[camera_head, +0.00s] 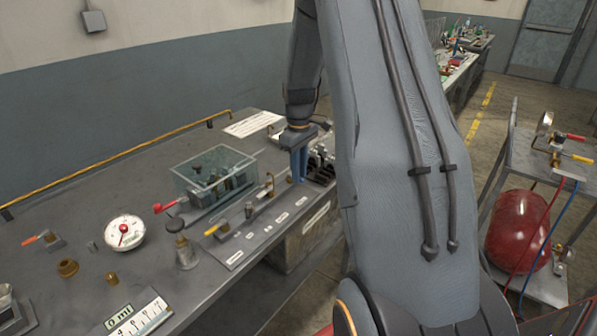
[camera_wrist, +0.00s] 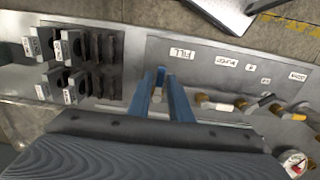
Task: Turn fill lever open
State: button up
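The white FILL label (camera_wrist: 181,53) lies on the grey valve panel (camera_wrist: 225,65) in the wrist view, just beyond and right of my fingertips. My gripper (camera_wrist: 160,78) points down at the panel, its two blue fingers apart with a narrow gap. A small part shows between the fingertips; I cannot tell whether it is the fill lever or whether the fingers touch it. In the head view my gripper (camera_head: 299,178) is over the panel's far right end. A yellow-handled lever (camera_head: 216,229) sits at the panel's near end.
Black labelled blocks (camera_wrist: 93,60) stand left of the fingers in the wrist view; brass fittings (camera_wrist: 222,105) lie to the right. In the head view, a clear box (camera_head: 215,168), a red-handled lever (camera_head: 168,206) and a gauge (camera_head: 124,232) stand on the bench.

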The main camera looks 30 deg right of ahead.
notch_tip(320, 180, up, 8)
jog(key=b, duration=0.2)
dwell(0.3)
jog(key=shift+f, duration=0.1)
jog(key=s+a+f+m, duration=0.2)
jog(key=s+a, duration=0.8)
jog(key=a, duration=0.1)
jog(key=s+a+f+m+t, duration=0.1)
jog(key=s+a+f+m, duration=0.1)
jog(key=s+a, duration=0.9)
jog(key=shift+a, duration=0.15)
jog(key=shift+w, duration=0.1)
